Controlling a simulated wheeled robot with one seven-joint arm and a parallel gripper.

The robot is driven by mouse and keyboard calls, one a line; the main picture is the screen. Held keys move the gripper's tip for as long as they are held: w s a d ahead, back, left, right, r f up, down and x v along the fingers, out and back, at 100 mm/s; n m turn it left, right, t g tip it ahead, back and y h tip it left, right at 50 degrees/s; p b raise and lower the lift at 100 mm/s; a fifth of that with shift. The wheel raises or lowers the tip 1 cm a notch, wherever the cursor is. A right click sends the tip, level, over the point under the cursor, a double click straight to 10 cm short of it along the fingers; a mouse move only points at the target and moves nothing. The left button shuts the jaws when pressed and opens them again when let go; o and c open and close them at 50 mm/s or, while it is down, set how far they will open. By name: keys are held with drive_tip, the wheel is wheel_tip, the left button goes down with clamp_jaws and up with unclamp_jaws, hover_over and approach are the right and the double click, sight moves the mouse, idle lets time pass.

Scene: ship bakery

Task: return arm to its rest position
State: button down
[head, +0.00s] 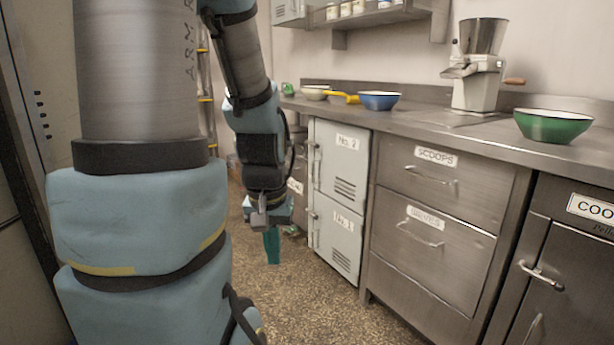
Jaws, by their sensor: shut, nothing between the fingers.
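My arm reaches in from the left of the head view and hangs down near the middle-left. My gripper (272,245) is at its lower end, pointing down above the speckled floor. Its teal fingers look closed together, with nothing seen between them. It hangs in the aisle, left of the pale locker doors and apart from the counter.
A steel counter (425,114) runs along the right, bearing a green bowl (553,126), a blue bowl (379,101), a white bowl (315,93) and a grinder (478,80). Below are locker doors (339,160) and drawers (430,230). The floor (330,315) in front is clear.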

wheel_tip(320, 180, up, 20)
drive_tip(key=p, duration=2)
